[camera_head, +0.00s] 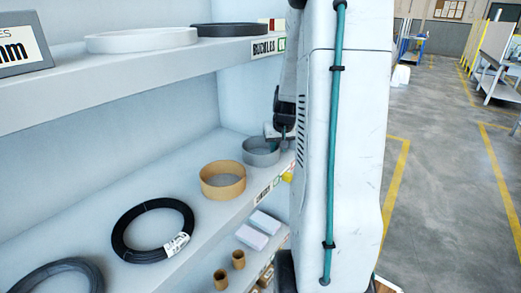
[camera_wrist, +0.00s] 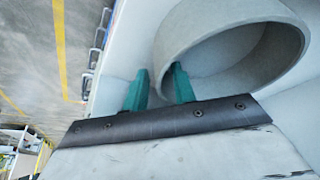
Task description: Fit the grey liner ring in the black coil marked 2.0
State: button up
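The grey liner ring (camera_head: 262,154) stands on the middle shelf at its far end, beside my arm. In the wrist view the ring (camera_wrist: 288,38) fills the upper right. My gripper (camera_wrist: 160,74) has its two teal fingers apart, one outside the ring and one inside it, with the ring's wall between them. I see no clear contact. In the head view my gripper (camera_head: 281,138) is partly hidden by my arm. A black coil (camera_head: 125,226) with a white tag (camera_head: 177,245) lies flat nearer on the same shelf. The tag's number is too small to read.
A tan ring (camera_head: 222,188) stands between the grey ring and the tagged coil. Another dark coil (camera_head: 88,268) lies at the bottom left. The upper shelf (camera_head: 130,73) hangs above with a white ring (camera_head: 142,40) and a black ring (camera_head: 230,29). Open floor (camera_head: 440,170) lies right.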

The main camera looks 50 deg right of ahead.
grip_shut()
jog(key=shift+r, duration=0.1)
jog(key=shift+r, duration=0.65)
notch_tip(320, 180, up, 2)
jog(key=shift+s+r, duration=0.1)
jog(key=shift+r, duration=0.1)
jog(key=s+a, duration=0.2)
jog(key=s, duration=0.5)
jog(key=s+a+r, duration=0.1)
jog(key=s+a, duration=0.1)
jog(key=s, duration=0.6)
jog(key=shift+a, duration=0.4)
